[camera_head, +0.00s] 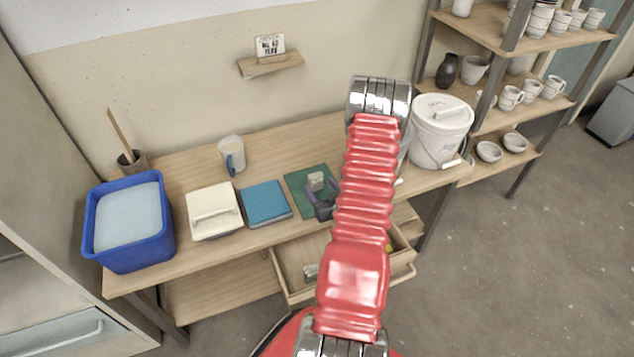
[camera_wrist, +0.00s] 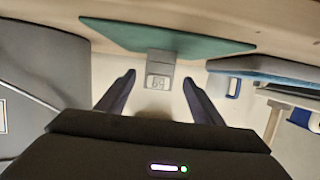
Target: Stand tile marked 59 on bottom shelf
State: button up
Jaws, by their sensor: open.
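A small grey tile (camera_head: 316,180) stands on the green mat (camera_head: 296,186) on the table. In the wrist view the tile (camera_wrist: 160,62) carries a pale label with dark digits, too small and blurred to read surely. My gripper (camera_head: 322,191) is open and empty, close to the tile. In the wrist view the tile is framed between the two dark fingers of my gripper (camera_wrist: 159,78), apart from both. At the right, the rack's lowest visible board (camera_head: 524,160) holds two bowls (camera_head: 489,151) and has bare wood.
A drawer (camera_head: 295,270) stands open below the mat. A blue tub (camera_head: 128,250), white lidded box (camera_head: 213,212), blue pad (camera_head: 265,204) and mug (camera_head: 231,154) are left of it. A white bucket (camera_head: 438,135) stands right. Open floor (camera_head: 540,260) lies right.

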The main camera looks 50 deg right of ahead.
aim_at(317, 181)
jog(key=shift+w, duration=0.1)
jog(key=shift+x, duration=2.5)
jog(key=shift+d+f, duration=0.1)
jog(key=shift+c, duration=0.5)
jog(key=c, duration=1.2)
jog(key=shift+r, duration=0.2)
jog(key=shift+r, duration=4.8)
